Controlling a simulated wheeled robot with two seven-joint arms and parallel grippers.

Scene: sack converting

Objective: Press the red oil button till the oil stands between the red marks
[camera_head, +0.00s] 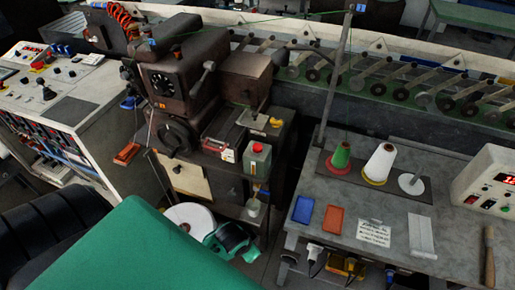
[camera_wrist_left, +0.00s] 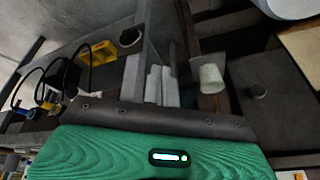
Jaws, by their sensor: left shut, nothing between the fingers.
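The red oil button (camera_head: 257,148) sits on top of a small green box on the machine's side shelf. Below that shelf hangs a small pale vessel (camera_head: 253,207), likely the oil glass; its oil level and red marks are too small to make out. My left gripper (camera_head: 238,242) is low in front of the machine, below and left of the vessel and apart from the button. It is shut and empty; its fingertips are not clear. The wrist view shows a pale cup (camera_wrist_left: 211,76) but not the button. My right gripper is out of view.
A grey table (camera_head: 455,235) stands at the right, with thread cones, a blue tray (camera_head: 303,210) and an orange tray (camera_head: 333,219). A white disc (camera_head: 188,215) lies low by the machine. A control console (camera_head: 95,100) stands at the left.

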